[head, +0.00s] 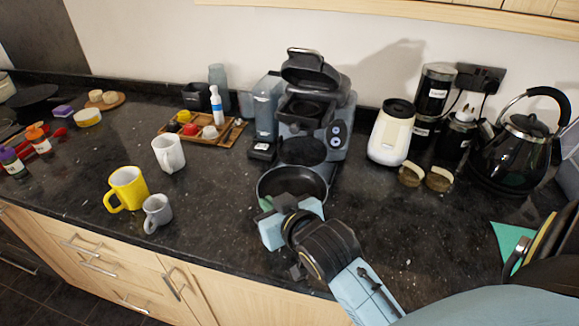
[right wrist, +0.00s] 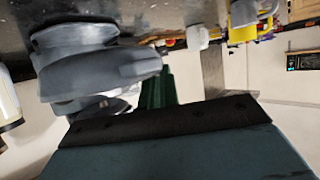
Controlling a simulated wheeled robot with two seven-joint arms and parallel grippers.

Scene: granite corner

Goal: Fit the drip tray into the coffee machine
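The coffee machine (head: 318,115) stands dark grey at the back middle of the counter, with its lid raised. A wide, shallow, dark round tray (head: 292,180), which looks like the drip tray, shows directly in front of the machine's round base. My right gripper (head: 279,203) is at the tray's near edge and hides part of it. The machine (right wrist: 90,70) shows there upside down at the left. Whether the gripper touches the tray is unclear. My left gripper is not in view.
A white canister (head: 391,132), small brown pots (head: 438,179) and a black kettle (head: 514,153) stand right.

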